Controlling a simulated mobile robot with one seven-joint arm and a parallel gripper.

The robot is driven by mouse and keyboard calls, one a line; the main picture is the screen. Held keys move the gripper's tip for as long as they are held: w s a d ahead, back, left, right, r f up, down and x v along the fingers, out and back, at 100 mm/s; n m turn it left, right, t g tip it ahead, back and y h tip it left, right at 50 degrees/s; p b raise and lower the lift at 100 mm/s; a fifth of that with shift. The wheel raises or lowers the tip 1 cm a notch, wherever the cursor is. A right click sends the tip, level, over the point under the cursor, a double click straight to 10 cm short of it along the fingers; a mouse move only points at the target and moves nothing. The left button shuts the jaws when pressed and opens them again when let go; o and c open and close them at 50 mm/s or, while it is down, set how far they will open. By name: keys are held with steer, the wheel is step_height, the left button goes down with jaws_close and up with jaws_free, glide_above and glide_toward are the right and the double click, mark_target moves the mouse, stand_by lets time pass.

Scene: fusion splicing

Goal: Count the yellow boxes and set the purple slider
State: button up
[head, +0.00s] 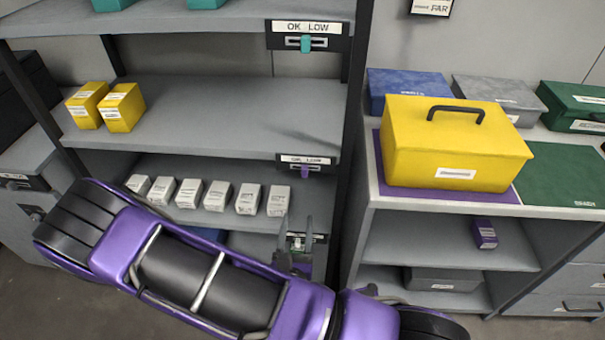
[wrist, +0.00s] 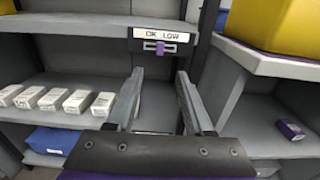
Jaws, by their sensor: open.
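Two small yellow boxes with white labels, a left one (head: 86,106) and a right one (head: 122,108), stand side by side at the left of the middle shelf (head: 210,115). The purple slider (head: 305,170) sits about mid-slot on an "OK LOW" plate at the right end of that shelf's front edge. It also shows in the wrist view (wrist: 160,48), with OK on the left and LOW on the right. My gripper (head: 296,222) is open and empty, below and in front of the plate. In the wrist view its fingertips (wrist: 160,73) are spread below the slider, apart from it.
Several white boxes (head: 217,195) line the lower shelf. A teal slider (head: 305,43) is on the plate above. A yellow toolbox (head: 455,145) stands on a cabinet to the right, with a purple box (head: 484,235) below. A dark upright post (head: 352,110) stands right of the plates.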

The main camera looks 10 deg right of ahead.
mark_target(304, 173)
steer(key=b+x, duration=0.2)
steer(key=x, duration=1.4)
steer(key=shift+b, duration=0.4)
jaws_close()
stand_by(0.4)
